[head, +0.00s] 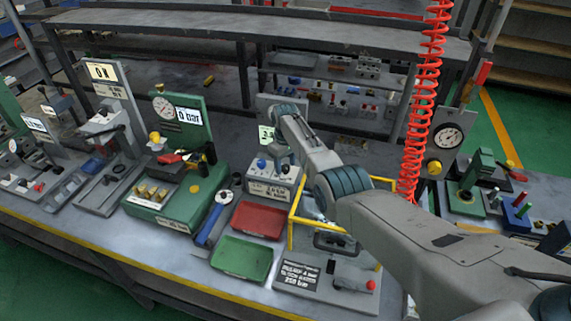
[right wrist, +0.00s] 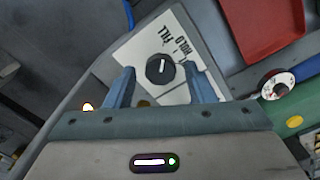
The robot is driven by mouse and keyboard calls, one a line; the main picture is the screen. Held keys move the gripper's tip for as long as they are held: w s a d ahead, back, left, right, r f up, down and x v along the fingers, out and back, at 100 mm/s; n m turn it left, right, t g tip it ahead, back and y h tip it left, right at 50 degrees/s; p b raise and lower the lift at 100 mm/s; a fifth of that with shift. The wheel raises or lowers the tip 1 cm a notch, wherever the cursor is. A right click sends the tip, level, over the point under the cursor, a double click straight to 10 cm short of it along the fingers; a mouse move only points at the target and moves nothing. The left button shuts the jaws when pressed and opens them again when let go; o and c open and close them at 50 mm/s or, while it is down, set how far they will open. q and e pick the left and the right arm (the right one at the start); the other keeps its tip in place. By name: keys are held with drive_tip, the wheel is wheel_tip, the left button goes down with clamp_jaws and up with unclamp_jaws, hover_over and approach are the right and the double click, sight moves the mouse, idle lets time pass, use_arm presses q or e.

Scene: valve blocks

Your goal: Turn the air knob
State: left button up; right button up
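A black round knob (right wrist: 160,68) with a pale pointer line sits on a white plate (right wrist: 138,50) marked FILL and HOLD. The pointer slants up and to the right in the right wrist view. My right gripper (right wrist: 157,69) is open, with one blue-grey finger on each side of the knob and a visible gap on both sides. My left gripper is not in view.
A red tray (head: 258,219) and a green tray (head: 242,258) lie in front of the box. A blue tool (head: 210,228) and a green block (head: 165,208) are to the left. A yellow frame (head: 292,222) and a hanging red coiled hose (head: 424,90) are to the right.

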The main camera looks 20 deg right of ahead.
sight(285, 167)
idle(0.3)
wheel_tip(285, 167, up, 11)
drive_tip(key=b, duration=0.2)
drive_tip(key=shift+f, duration=0.15)
idle(0.4)
